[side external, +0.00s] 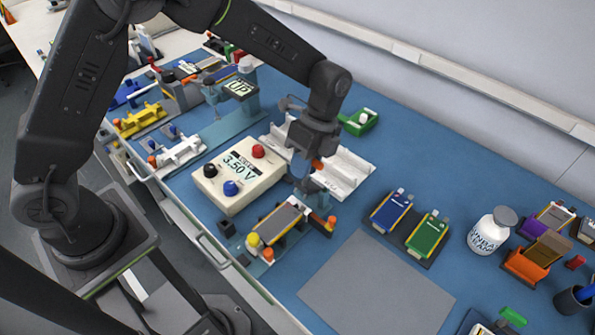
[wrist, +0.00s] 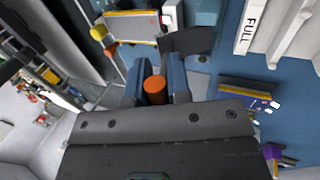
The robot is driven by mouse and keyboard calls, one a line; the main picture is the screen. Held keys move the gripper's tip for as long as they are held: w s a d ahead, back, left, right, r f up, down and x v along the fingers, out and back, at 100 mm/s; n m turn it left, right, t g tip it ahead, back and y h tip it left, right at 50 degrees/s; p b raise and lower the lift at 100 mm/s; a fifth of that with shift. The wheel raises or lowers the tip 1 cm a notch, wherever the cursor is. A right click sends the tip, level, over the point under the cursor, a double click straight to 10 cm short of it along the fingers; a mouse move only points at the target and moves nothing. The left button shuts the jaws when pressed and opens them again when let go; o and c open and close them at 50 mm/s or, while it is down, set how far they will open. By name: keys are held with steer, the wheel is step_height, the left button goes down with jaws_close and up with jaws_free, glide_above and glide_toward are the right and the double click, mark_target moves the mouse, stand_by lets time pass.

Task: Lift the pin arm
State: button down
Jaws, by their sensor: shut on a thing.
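My gripper (side external: 308,168) is above the right end of a small test fixture. In the wrist view, its two blue fingers (wrist: 158,88) are closed on an orange cylindrical knob (wrist: 155,88), which I take to be the pin arm's handle. The orange knob also shows beside the fingers in the side view (side external: 317,164). The fixture holds a grey pouch cell (side external: 278,223) with yellow edges. A yellow knob (side external: 253,240) and an orange knob (side external: 268,254) stand at its near left end. My fingers hide most of the pin arm, so its angle is unclear.
A cream meter (side external: 239,182) reading 3.50 V stands left of the fixture. A white channelled tray (side external: 345,172) is close behind my gripper. Blue (side external: 391,211) and green (side external: 428,236) cells lie right. A grey mat (side external: 375,290) in front is bare.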

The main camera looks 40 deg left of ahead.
steer(key=w+g, duration=0.1)
steer(key=g, duration=0.2)
steer(key=shift+w, duration=0.35)
steer(key=shift+w+r, duration=0.1)
steer(key=shift+w, duration=1.8)
steer(key=c, duration=1.1)
jaws_free()
steer(key=v, duration=0.7)
